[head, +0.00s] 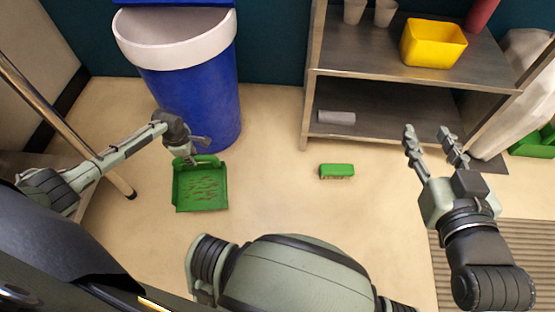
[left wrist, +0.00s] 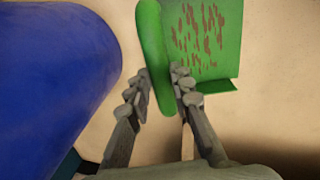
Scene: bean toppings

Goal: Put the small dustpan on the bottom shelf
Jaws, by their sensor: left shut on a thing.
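The small green dustpan (head: 202,190) lies at floor level in front of the blue bin, with many small reddish-brown bits on its pan. It also shows in the left wrist view (left wrist: 205,50). My left gripper (head: 186,160) is at the dustpan's back edge, and in the left wrist view its fingers (left wrist: 160,95) are shut on the green handle. The bottom shelf (head: 385,122) of the metal rack is at the upper right, low above the floor. My right gripper (head: 434,140) is open and empty in front of the rack's right part.
A blue bin (head: 195,100) with a white rim stands right behind the dustpan. A grey roll (head: 336,117) lies on the bottom shelf's left part. A green brush (head: 337,171) lies on the floor before the rack. A yellow container (head: 433,43) stands on the upper shelf.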

